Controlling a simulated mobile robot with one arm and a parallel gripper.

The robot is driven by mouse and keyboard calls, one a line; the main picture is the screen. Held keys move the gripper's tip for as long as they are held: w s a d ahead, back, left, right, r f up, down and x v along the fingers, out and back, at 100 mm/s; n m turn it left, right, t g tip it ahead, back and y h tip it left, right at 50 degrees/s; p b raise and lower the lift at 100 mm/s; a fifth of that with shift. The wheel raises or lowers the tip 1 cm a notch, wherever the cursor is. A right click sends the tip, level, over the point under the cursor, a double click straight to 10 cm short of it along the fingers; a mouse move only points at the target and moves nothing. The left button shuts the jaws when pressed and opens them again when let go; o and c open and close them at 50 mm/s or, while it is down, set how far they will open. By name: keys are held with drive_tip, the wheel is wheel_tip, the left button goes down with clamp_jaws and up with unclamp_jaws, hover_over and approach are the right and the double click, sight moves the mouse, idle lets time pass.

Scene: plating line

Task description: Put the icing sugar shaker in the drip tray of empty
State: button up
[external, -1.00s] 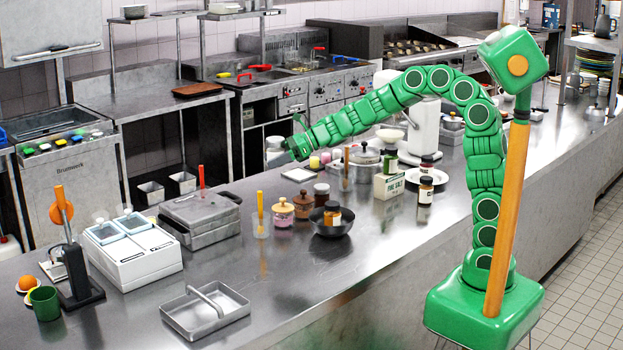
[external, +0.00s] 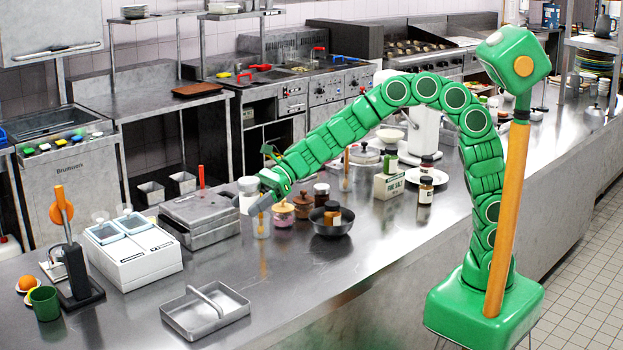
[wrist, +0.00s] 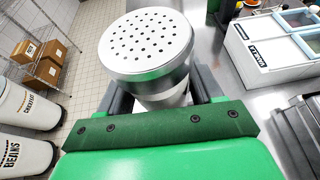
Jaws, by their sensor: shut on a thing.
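My gripper (external: 256,197) is shut on the icing sugar shaker (external: 248,184), a pale cylinder. In the wrist view the shaker (wrist: 146,45) shows its silver lid with many small holes, between the dark fingers. My gripper is at the left end of my arm, by the grey lidded box and the small jars.
A white box with blue-edged lids (external: 140,268) stands left of the tray. A grey lidded metal box (external: 200,215) stands behind it. A dark bowl (external: 331,226) holding a jar is to the right. The counter between bowl and tray is clear.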

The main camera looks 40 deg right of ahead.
drive_tip(key=s+a+n+g, duration=0.1)
drive_tip(key=s+a+g, duration=0.1)
drive_tip(key=s+a, duration=0.4)
hover_over(202, 296)
drive_tip(key=f, duration=0.9)
drive_tip(key=d+f, duration=0.1)
drive_tip(key=f, duration=0.3)
drive_tip(key=shift+s+f, duration=0.3)
drive_tip(key=shift+f, duration=0.1)
drive_tip(key=shift+w+a+f, duration=0.3)
drive_tip(key=shift+a+f, duration=0.25)
drive_tip(key=shift+f, duration=1.6)
drive_tip(key=shift+f, duration=0.1)
drive_tip(key=o, duration=1.2)
drive_tip(key=shift+n, duration=0.3)
